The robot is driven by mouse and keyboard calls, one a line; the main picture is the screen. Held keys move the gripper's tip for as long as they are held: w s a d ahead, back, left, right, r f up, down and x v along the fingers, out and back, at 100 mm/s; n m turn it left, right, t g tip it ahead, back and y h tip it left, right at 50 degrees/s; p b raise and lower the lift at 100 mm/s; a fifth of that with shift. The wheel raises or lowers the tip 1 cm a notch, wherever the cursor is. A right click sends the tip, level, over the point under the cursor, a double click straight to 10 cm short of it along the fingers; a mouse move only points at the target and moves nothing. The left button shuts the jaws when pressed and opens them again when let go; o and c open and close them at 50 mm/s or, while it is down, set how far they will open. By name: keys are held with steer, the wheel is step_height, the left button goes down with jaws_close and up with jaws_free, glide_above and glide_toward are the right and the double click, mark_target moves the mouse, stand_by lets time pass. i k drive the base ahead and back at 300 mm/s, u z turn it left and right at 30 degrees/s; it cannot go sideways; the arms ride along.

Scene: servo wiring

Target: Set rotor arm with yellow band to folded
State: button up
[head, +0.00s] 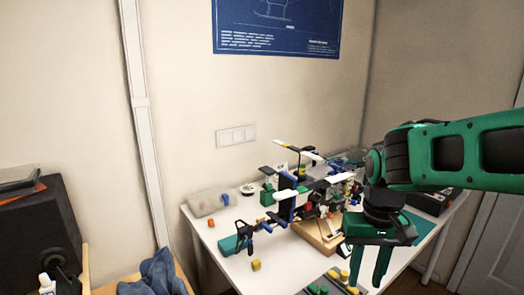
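A model built of dark, white, blue and green parts, with several white-bladed rotor arms (323,183), stands on the white table. My green gripper (369,280) points down at the table's right front, to the right of and nearer than the model. Its two fingers are apart with nothing between them. My arm hides part of the table behind it.
Small yellow and green parts lie at the front edge. A black speaker (38,235) stands far left.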

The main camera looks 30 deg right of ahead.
mark_target(307, 154)
steer(key=u, duration=1.8)
steer(key=k, duration=1.3)
steer(key=z, duration=1.9)
steer(key=i, duration=1)
steer(key=u, duration=0.05)
